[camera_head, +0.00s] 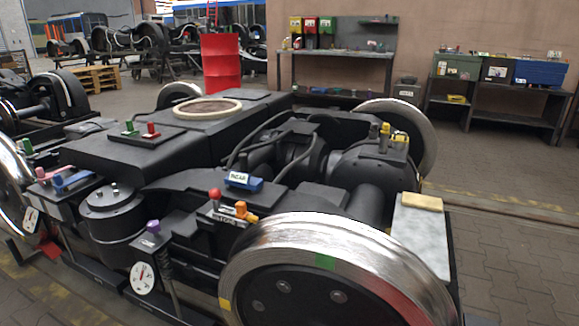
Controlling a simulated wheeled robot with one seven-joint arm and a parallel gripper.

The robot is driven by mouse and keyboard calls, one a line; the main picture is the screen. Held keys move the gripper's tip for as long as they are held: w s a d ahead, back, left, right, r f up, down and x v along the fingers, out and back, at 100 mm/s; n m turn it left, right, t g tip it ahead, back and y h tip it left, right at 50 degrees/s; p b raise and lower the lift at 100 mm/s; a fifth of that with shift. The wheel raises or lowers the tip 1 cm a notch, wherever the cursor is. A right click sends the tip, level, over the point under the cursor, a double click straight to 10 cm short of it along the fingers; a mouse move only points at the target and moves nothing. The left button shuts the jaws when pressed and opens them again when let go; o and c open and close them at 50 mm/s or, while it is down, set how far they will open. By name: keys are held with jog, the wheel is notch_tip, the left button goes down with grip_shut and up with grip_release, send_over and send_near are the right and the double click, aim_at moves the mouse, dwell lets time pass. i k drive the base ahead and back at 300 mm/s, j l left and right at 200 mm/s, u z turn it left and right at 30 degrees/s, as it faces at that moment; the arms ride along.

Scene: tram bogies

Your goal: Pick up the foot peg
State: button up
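A dark tram bogie (210,137) fills the middle of the view. Small coloured parts sit on it, and I cannot tell which one is the foot peg. A green part (130,128) and a red part (151,130) stand on its left top. A red-knobbed part (215,196) and an orange part (243,211) stand near the front centre. A blue part (243,182) with a white label lies behind them. A purple part (153,227) sits at the front left. Yellow parts (385,129) stand at the back right. My gripper is not in view.
A large steel wheel (325,235) stands at the front right, beside a grey plate (423,235) with a tan block (422,202). A red drum (221,62), a workbench (335,53) and shelves (510,88) stand behind. Paved floor at the right is clear.

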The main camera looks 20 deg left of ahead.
aim_at(131, 131)
jog(key=u, duration=1.95)
jog(key=i+j+z, duration=0.1)
jog(key=z, duration=0.65)
jog(key=i+j+z, duration=0.25)
jog(key=j+z, duration=0.3)
jog(key=j, duration=0.2)
jog(key=i+j+z, duration=0.25)
jog(key=j, duration=0.15)
jog(key=j+z, duration=0.3)
jog(key=k+j, duration=0.05)
jog(key=j, duration=0.05)
